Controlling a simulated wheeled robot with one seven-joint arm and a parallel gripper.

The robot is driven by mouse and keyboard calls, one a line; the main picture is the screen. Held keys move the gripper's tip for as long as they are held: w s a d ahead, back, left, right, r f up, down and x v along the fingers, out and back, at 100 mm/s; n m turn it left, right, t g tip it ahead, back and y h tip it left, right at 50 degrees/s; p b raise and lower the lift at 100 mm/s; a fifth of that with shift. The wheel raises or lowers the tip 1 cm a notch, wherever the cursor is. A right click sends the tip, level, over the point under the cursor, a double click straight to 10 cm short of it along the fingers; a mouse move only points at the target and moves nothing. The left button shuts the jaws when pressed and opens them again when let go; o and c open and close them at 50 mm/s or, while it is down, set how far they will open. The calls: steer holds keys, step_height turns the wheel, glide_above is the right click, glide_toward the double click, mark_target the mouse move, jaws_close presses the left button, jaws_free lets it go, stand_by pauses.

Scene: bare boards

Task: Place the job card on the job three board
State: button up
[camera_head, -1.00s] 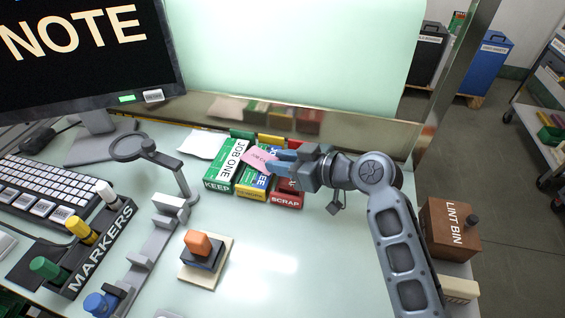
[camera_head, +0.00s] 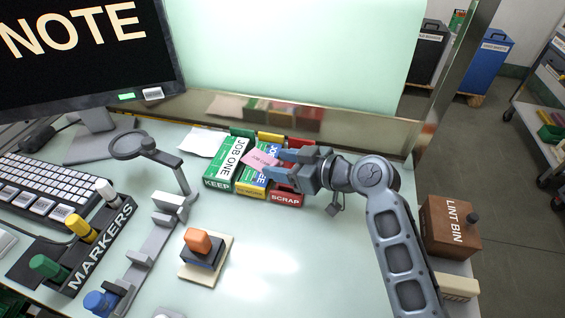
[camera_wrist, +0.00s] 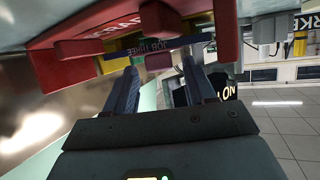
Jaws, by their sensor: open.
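The pink job card (camera_head: 260,160) lies over the upper part of the middle board (camera_head: 252,178), which has a blue and white face and a yellow front. The red board (camera_head: 286,199), marked SCRAP at its front, is directly right of it and partly hidden by my gripper. In the wrist view, red parts and the lettering "JOB THREE" (camera_wrist: 165,47) show upside down beyond the fingers. My gripper (camera_head: 281,162) is open, its fingers above the red board and pointing left, with tips close to the card's right edge. It also shows in the wrist view (camera_wrist: 160,75).
The green JOB ONE board (camera_head: 226,165), marked KEEP, is left of the middle board. A brown lint bin (camera_head: 450,228) is at right. The front centre is clear.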

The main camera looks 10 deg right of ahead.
steer(key=shift+r, duration=0.15)
steer(key=b+v, duration=0.1)
steer(key=v, duration=1.1)
